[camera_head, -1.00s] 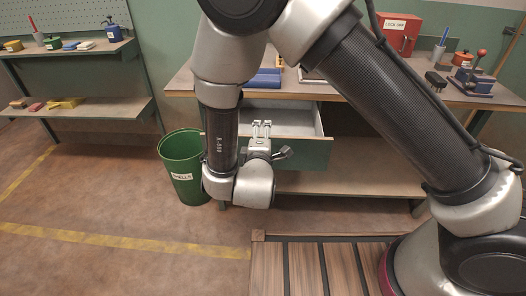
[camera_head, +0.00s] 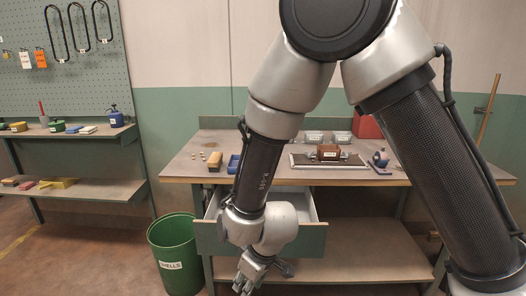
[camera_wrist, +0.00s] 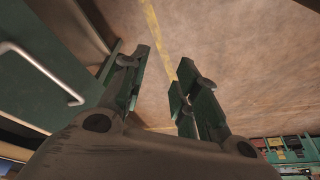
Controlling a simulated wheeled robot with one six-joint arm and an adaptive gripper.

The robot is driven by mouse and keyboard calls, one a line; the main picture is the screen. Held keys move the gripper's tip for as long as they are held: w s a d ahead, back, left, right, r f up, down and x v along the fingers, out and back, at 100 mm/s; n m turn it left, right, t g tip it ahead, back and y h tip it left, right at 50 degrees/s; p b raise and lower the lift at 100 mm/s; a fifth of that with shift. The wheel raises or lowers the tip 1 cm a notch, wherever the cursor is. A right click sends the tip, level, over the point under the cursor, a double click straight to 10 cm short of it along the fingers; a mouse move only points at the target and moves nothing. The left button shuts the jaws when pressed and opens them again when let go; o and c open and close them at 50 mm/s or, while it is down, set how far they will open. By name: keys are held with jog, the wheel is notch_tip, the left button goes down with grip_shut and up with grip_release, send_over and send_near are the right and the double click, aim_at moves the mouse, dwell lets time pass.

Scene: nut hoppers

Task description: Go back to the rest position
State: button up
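My gripper (camera_head: 246,284) hangs at the bottom of the head view, in front of the workbench drawer. In the wrist view its two green-padded fingers (camera_wrist: 160,88) stand apart with bare floor showing between them, and it holds nothing. My arm comes down from the top of the head view and bends at the wrist in front of the drawer. The drawer (camera_head: 310,238) is pulled out, and my wrist hides part of it. A green front with a pale handle (camera_wrist: 48,72) is at the left of the wrist view.
The workbench (camera_head: 185,172) carries a blue bin, a tray with a brown box (camera_head: 329,152), clear containers and small loose pieces. A green bin labelled SHELLS (camera_head: 176,245) stands left of the drawer. A shelf unit (camera_head: 85,192) is at the far left.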

jog(key=s+d+r+m+h, duration=0.1)
jog(key=s+d+r+m, duration=0.1)
jog(key=d+r, duration=0.8)
jog(key=s+d+r+m+t+h, duration=0.1)
jog(key=s+d+r+m, duration=0.2)
jog(key=d+r, duration=0.7)
jog(key=s+d+r+m+t, duration=0.1)
jog(key=d+r+m, duration=0.4)
jog(key=d+r, duration=0.6)
jog(key=s+d, duration=0.1)
jog(key=d, duration=0.8)
jog(key=shift+s+m+h, duration=0.35)
jog(key=shift+m+h, duration=0.05)
jog(key=shift+r, duration=0.1)
